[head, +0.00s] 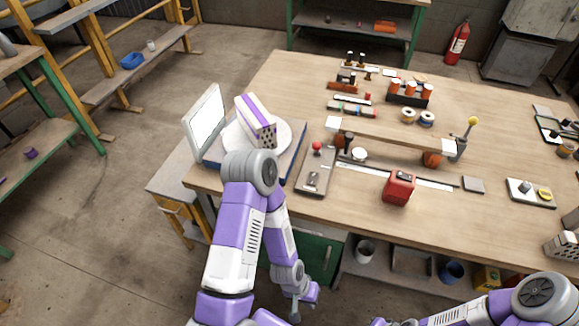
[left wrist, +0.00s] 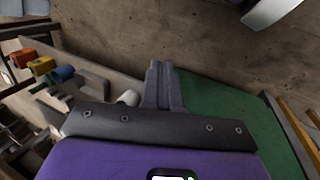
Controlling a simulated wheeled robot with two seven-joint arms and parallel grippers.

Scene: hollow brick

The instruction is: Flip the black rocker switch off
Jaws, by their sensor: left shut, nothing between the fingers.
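A red box (head: 398,189) stands on the workbench near its front edge, right of my left arm. A small black rocker switch (head: 403,176) sits on its top face; its on or off position is too small to tell. My left gripper (head: 295,312) hangs low in front of the bench, below the tabletop and well apart from the box. In the left wrist view its fingers (left wrist: 162,85) are together with nothing between them. The red box is not recognizable in that view. My right arm enters at the bottom right; its gripper is out of the picture.
A grey panel with a red-knobbed lever (head: 316,172) lies left of the box. A brick (head: 257,121) rests on a round white plate at the bench's left. A plate with a yellow button (head: 530,192) lies to the right. The bench edge and green cabinet (head: 318,255) are beside my left arm.

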